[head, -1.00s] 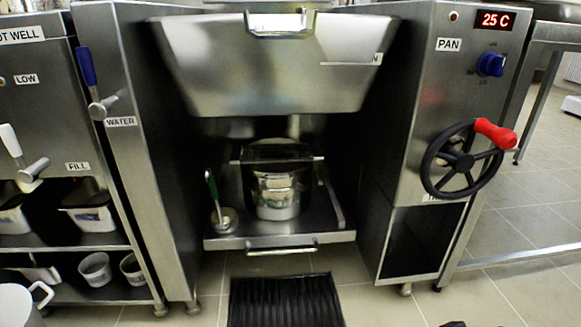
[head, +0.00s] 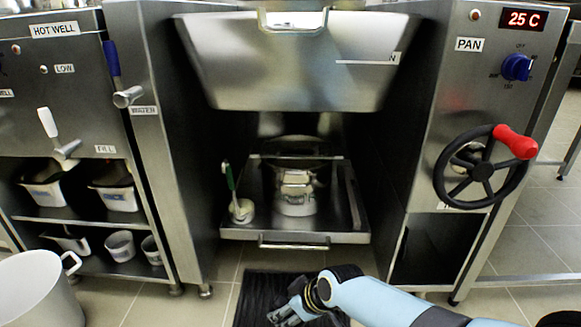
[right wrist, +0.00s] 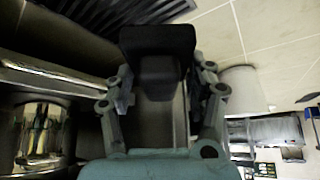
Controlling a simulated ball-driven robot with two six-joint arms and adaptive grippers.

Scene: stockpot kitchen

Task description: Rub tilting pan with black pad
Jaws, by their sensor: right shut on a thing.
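The steel tilting pan (head: 290,75) hangs in its frame at the top middle of the head view, with its slanted front wall facing me. My right gripper (head: 285,313) is low in front of it, over the floor mat, well below and apart from the pan. In the right wrist view my right gripper (right wrist: 160,85) is shut on the black pad (right wrist: 157,42), which sits between the fingers. The pad is hard to make out in the head view. My left gripper is not in view.
A pull-out shelf (head: 240,232) under the pan holds a shiny steel pot (head: 296,195) and a green-handled ladle (head: 231,178). A handwheel (head: 481,168) with a red knob is at the right. A large pale pot (head: 38,290) stands at lower left. A black mat (head: 255,290) lies on the floor.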

